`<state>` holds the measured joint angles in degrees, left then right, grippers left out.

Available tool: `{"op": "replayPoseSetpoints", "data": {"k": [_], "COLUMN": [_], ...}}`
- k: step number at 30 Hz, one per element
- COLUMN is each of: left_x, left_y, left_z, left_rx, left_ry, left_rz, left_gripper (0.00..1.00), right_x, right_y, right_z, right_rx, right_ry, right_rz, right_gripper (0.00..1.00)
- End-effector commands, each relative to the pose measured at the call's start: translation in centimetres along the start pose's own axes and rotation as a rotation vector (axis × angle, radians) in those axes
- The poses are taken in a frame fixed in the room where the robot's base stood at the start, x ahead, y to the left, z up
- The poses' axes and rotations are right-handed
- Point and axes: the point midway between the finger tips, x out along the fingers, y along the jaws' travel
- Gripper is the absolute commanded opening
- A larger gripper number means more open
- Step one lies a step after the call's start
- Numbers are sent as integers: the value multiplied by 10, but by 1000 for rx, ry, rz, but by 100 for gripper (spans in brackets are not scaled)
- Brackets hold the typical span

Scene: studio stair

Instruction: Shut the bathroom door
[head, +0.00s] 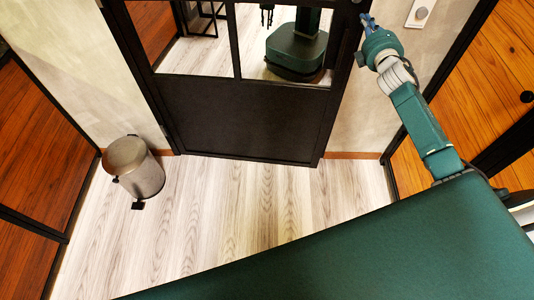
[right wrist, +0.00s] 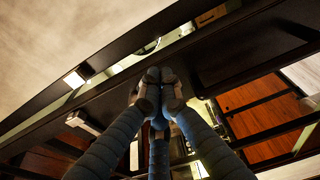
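The bathroom door (head: 245,118) is black-framed, with a solid lower panel and clear or mirror-like panes above. It stands in the wall opening, nearly flush with the wall. Its lower right corner looks slightly forward of the skirting, and I cannot tell if it is fully shut. My right gripper (head: 368,20) is at the door's upper right edge. In the right wrist view its blue-grey fingers (right wrist: 158,85) come together at the tips against a dark frame bar. I see nothing clearly held, and contact is unclear. My left gripper is not directly in view.
A metal pedal bin (head: 133,168) stands on the floor left of the door. The wooden floor (head: 230,205) in front is clear. Wood-panelled walls with black frames flank both sides. A white switch plate (head: 421,12) is on the wall right of my gripper.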

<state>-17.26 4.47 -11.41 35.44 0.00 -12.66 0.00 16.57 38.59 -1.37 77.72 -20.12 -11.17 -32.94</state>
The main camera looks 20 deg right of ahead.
Motion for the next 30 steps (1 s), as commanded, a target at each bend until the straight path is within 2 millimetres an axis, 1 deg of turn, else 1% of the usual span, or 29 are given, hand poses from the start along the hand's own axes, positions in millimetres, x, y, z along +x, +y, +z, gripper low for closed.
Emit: {"op": "replayPoseSetpoints", "data": {"k": [5, 14, 30], "left_x": [0, -1, 0], "left_y": [0, -6, 0], "left_z": [0, 5, -2], "left_rx": [0, 3, 1], "left_ry": [-1, -6, 4], "left_rz": [0, -7, 0], "left_gripper": [40, 40, 40], "right_x": [0, -1, -1], "right_y": [0, 0, 0], "right_z": [0, -1, -1], "right_rx": [0, 0, 0], "right_ry": [1, 1, 1], "right_rz": [0, 0, 0], "right_gripper": [0, 0, 0]}}
